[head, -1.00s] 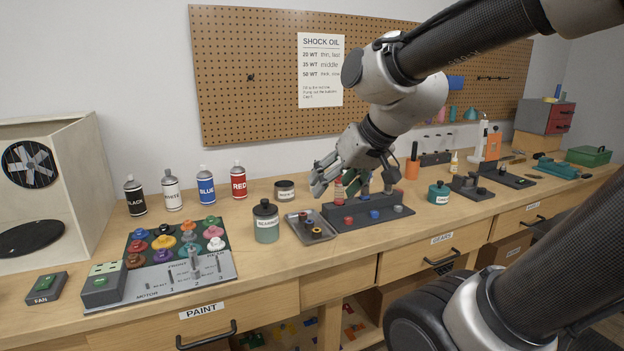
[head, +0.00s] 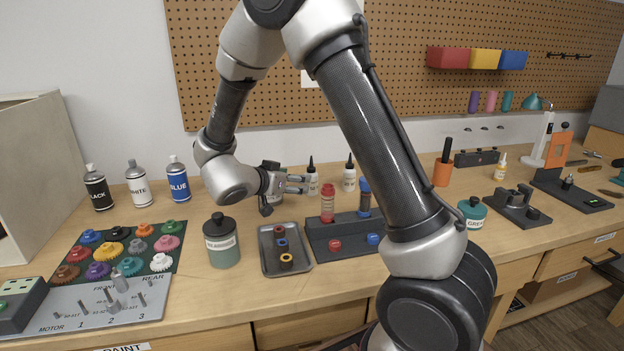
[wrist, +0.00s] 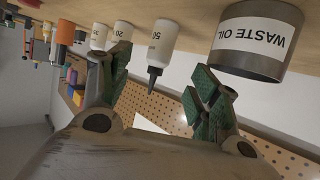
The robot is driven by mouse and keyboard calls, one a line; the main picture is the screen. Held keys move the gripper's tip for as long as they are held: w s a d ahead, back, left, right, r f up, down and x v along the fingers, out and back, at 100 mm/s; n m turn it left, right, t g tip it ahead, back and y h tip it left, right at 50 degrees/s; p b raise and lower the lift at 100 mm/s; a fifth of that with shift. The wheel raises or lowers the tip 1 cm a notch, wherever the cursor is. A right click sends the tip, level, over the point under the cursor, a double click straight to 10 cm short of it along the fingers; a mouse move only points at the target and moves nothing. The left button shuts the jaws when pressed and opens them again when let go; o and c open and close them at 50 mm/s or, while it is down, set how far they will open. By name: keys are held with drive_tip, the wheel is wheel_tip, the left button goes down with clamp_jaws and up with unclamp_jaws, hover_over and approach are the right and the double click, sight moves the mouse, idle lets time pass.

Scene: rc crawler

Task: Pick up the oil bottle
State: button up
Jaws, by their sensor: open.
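White oil bottles with dark pointed tips stand in a row at the back of the bench. In the wrist view, one labelled 50 (wrist: 158,46) lies in the gap between my fingers, with its nozzle toward the palm; I see no finger touching it. Two others, a middle one (wrist: 122,29) and a farther one (wrist: 98,36), are beyond one finger. In the head view two bottles show, one (head: 312,180) by my fingertips and one (head: 349,175) farther right; my gripper may hide the third. My gripper (head: 304,184) is open and reaches sideways, low over the bench; it also shows in the wrist view (wrist: 163,88).
A waste oil container (wrist: 262,42) stands close beside one finger. In the head view, a shock stand (head: 334,238), a tray of rings (head: 287,268) and a labelled jar (head: 222,243) lie in front of my gripper. Blue (head: 179,180) and white cans stand left.

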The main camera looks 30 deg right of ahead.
drive_tip(key=x, duration=0.5)
drive_tip(key=shift+w+d, duration=0.1)
drive_tip(key=shift+w, duration=0.05)
drive_tip(key=x, duration=0.5)
drive_tip(key=shift+w+d+r, duration=0.1)
drive_tip(key=shift+w+d, duration=0.05)
drive_tip(key=shift+d, duration=0.05)
drive_tip(key=c, duration=1.2)
